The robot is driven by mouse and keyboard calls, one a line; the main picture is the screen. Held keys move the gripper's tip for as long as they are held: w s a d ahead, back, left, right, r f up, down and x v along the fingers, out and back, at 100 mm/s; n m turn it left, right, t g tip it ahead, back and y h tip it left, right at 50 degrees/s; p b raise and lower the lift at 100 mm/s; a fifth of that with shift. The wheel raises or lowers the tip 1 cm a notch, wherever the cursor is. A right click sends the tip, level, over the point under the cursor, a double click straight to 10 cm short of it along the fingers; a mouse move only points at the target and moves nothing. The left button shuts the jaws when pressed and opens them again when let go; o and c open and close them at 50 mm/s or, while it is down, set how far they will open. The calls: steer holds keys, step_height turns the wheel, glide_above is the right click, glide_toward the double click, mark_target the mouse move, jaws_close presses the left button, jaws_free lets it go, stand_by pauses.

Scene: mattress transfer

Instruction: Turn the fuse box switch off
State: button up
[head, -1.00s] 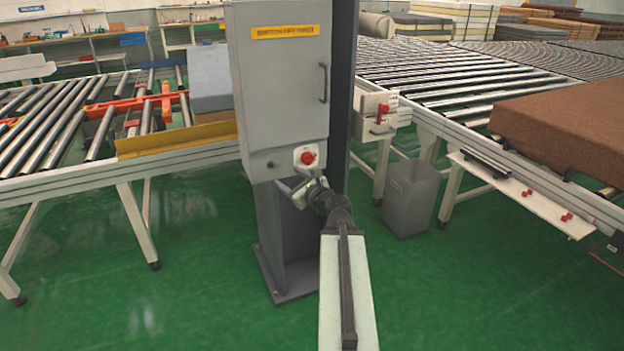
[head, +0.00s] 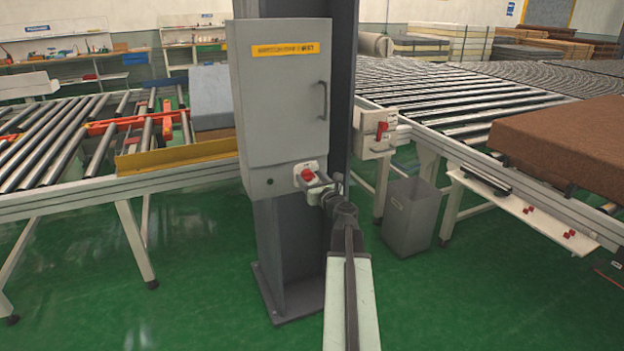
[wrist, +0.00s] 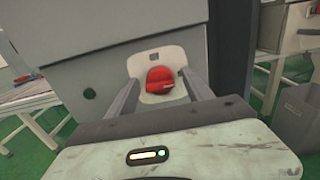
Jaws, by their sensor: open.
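The grey fuse box (head: 280,95) is mounted on a dark column and has a yellow label and a door handle. Its red switch (head: 307,174) sits on a pale plate at the lower right of the box front. In the wrist view the red switch (wrist: 161,79) is on its pale plate (wrist: 150,58), straight ahead. My gripper (head: 312,186) is at the switch; in the wrist view its two fingers (wrist: 160,85) are apart, one on each side of the red knob. Whether the fingers touch the knob cannot be told.
A second small box with a red switch (head: 381,131) is on the right conveyor's frame. A grey bin (head: 410,218) stands below it. Roller conveyors flank the column, and a brown mattress (head: 560,140) lies on the right one. Green floor in front is clear.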

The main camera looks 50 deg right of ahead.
steer(key=c, duration=1.2)
steer(key=shift+s+d, duration=0.1)
steer(key=shift+d, duration=0.3)
jaws_close()
steer(key=shift+a, duration=0.3)
steer(key=shift+a+n, duration=0.1)
steer(key=shift+n, duration=0.3)
steer(key=n, duration=0.3)
steer(key=shift+n, duration=0.4)
steer(key=n, duration=0.3)
steer(key=shift+a+f+n, duration=0.1)
steer(key=shift+a+n, duration=0.05)
steer(key=shift+n, duration=0.15)
steer(key=n, duration=0.5)
steer(key=shift+f, duration=0.1)
steer(key=shift+a+n, duration=0.1)
steer(key=shift+n, duration=2.3)
